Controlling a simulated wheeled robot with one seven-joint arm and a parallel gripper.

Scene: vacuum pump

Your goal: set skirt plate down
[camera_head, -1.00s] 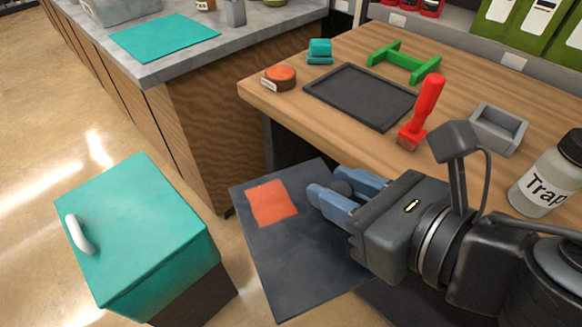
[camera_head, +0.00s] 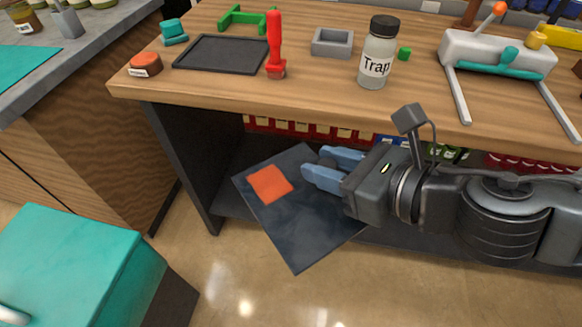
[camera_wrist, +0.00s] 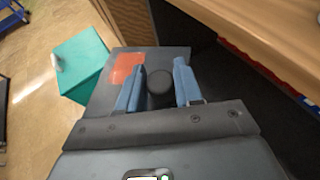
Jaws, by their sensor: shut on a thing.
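The skirt plate is probably the large flat dark-grey plate (camera_head: 305,235) with an orange square patch (camera_head: 270,183). My gripper (camera_head: 322,166), with blue fingers, is shut on this plate. In the wrist view the fingers (camera_wrist: 158,84) stand on either side of a round black knob (camera_wrist: 160,92) on the plate (camera_wrist: 158,58). The head view shows the plate beside and below the front edge of the wooden bench, tilted in the picture. It appears held in the air, and its far corner overlaps the dark space under the bench top. The fingers hide the knob in the head view.
The wooden bench (camera_head: 230,88) carries a black tray (camera_head: 225,54), a red-handled tool (camera_head: 275,45), a grey open box (camera_head: 332,42), a Trap bottle (camera_head: 378,55) and a white clamp-like device (camera_head: 495,52). A teal-topped bin (camera_head: 70,260) stands lower left. Several red packages line the space under the bench.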

